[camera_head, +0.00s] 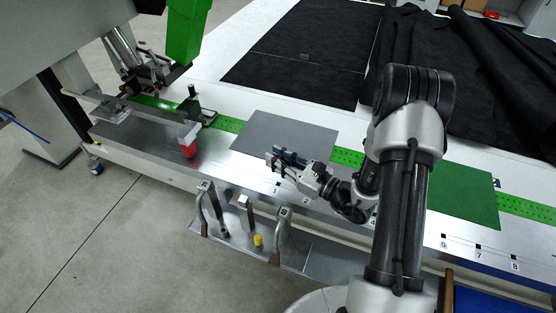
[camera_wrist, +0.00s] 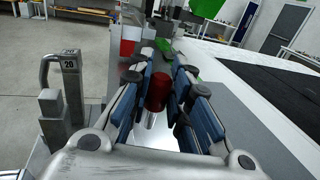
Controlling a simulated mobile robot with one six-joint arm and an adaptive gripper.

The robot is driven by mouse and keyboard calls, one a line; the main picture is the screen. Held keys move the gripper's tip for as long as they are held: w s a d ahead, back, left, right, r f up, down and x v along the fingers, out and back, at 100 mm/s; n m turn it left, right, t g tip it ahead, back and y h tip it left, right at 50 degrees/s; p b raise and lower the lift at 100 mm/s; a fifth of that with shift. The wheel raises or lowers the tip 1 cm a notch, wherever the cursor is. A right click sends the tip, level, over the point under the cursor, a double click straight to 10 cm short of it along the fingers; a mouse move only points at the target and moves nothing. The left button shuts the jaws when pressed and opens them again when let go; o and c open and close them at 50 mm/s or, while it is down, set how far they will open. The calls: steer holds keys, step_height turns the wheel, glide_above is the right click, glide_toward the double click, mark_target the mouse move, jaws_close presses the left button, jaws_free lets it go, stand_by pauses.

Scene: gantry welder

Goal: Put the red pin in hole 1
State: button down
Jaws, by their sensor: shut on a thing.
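The red pin (camera_wrist: 157,90) has a red upper part and a bright metal lower part. In the wrist view it stands between the blue-padded fingers of my gripper (camera_wrist: 160,98), which is shut on it. In the head view my gripper (camera_head: 284,160) is over the table's front edge strip, just above hole 1 (camera_head: 278,184). I cannot make out the pin there; the fingers seem to hide it. Hole 1 is a small dark square with its number printed beside it. In the wrist view the hole is not visible.
A metal rack with upright handles (camera_head: 285,235) and a yellow pin (camera_head: 257,240) stands in front of the table. A red-tipped block (camera_head: 188,147) hangs left of my gripper. A grey plate (camera_head: 270,137) lies behind it. Holes 6, 7 and 8 (camera_head: 478,247) are at right.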

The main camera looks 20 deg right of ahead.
steer(key=shift+f+b, duration=1.6)
steer(key=shift+f, duration=0.7)
steer(key=shift+f+b, duration=1.15)
steer(key=shift+f, duration=0.15)
steer(key=shift+s+f, duration=0.1)
steer(key=shift+f, duration=0.1)
